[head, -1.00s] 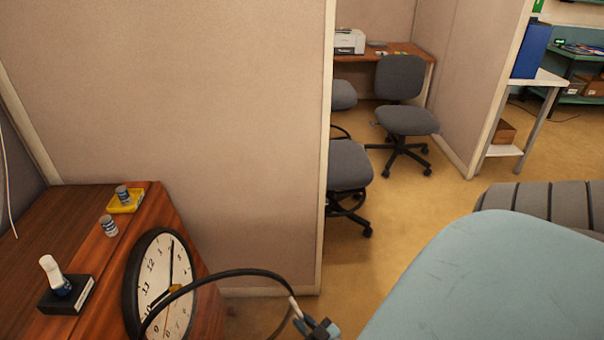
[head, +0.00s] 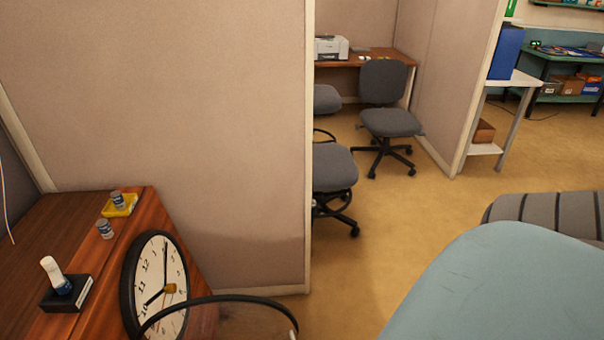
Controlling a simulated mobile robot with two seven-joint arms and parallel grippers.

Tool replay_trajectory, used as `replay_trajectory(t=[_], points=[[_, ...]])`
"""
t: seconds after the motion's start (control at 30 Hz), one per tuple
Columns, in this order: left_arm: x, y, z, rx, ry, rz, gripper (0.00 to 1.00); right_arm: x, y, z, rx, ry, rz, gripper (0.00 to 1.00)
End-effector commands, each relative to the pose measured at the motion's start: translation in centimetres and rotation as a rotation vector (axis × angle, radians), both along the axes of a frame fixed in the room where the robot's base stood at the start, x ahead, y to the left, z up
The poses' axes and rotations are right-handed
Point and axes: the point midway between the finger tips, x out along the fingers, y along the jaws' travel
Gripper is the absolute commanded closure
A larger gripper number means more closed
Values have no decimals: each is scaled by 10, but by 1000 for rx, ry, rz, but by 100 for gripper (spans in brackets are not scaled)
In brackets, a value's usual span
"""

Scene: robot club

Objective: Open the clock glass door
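The clock (head: 153,284) stands on the wooden desk at lower left, with a black rim and a white dial. Its glass door shows as a thin black ring (head: 229,298) that swings out to the right from the dial, standing well apart from it. The lower part of the clock and of the ring is cut off by the bottom edge of the view. The dial and hands are uncovered in the upper part. Neither of my grippers is in view.
The wooden desk (head: 50,225) also holds a black block with a white-and-blue item (head: 56,276), a small can (head: 105,229) and a yellow tray (head: 121,206) with another can. A partition (head: 180,120) stands behind. Office chairs (head: 388,110) are beyond on open floor.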

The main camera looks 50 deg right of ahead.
Motion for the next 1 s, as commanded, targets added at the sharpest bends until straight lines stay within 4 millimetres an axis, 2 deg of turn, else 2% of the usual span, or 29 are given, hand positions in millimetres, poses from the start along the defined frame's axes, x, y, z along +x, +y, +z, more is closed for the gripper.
replay_trajectory(t=[0.03,0.27,0.3,0.37,0.4,0.87,1.0], points=[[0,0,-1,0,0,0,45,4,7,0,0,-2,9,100],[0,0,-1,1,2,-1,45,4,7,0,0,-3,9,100],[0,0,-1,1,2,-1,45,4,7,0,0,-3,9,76],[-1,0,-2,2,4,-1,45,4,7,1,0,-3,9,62],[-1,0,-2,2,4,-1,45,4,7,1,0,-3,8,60],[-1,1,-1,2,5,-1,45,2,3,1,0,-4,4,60],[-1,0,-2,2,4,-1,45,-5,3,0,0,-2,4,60]])
